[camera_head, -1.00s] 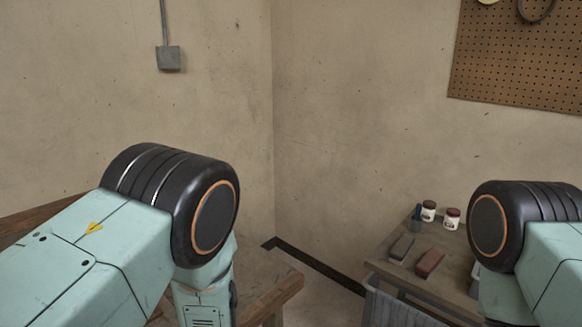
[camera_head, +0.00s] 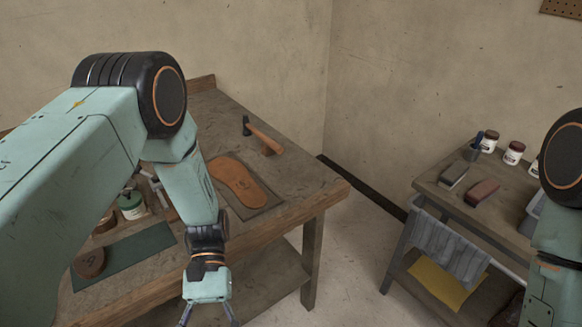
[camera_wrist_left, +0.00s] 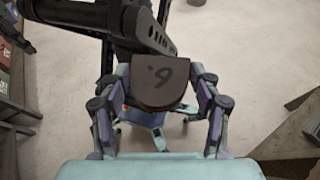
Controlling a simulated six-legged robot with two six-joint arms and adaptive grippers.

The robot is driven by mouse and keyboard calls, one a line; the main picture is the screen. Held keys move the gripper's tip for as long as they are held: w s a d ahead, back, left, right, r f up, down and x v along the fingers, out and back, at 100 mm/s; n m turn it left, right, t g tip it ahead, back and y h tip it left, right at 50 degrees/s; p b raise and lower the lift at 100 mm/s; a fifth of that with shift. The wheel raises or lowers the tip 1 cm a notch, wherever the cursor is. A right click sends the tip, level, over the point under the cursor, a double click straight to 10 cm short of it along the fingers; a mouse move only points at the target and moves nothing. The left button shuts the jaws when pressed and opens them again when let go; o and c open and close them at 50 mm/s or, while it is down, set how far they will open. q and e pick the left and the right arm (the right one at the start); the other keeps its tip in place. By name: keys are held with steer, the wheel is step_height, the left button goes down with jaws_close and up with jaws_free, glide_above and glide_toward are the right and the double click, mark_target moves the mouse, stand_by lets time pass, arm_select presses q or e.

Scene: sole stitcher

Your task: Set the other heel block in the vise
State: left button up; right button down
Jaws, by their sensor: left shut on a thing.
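My left gripper (camera_head: 208,314) hangs in front of the left bench, its fingers cut off by the bottom edge of the head view. In the left wrist view, my left gripper (camera_wrist_left: 160,98) is shut on a dark brown heel block (camera_wrist_left: 158,78) with a mark like a 6 or 9 on its face. The floor lies below it. A similar marked brown heel block (camera_head: 89,263) sits at the near left end of the green mat (camera_head: 135,247) on the bench. I cannot make out the vise. My right gripper is out of view.
A side table (camera_head: 510,205) at right carries jars and two blocks. Open floor (camera_head: 345,250) lies between them.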

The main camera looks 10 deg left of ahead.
arm_select(q)
steer(key=w+d+n+t+h+b, duration=0.3)
steer(key=w+d+n+t+h, duration=0.1)
steer(key=w+n+t+h, duration=0.55)
steer(key=w+a+r+n+t+y+b, duration=0.3)
steer(key=w+n+t+b, duration=0.3)
steer(key=n+t, duration=0.5)
steer(key=shift+w+n, duration=0.45)
steer(key=shift+w, duration=0.3)
steer(key=shift+a, duration=0.25)
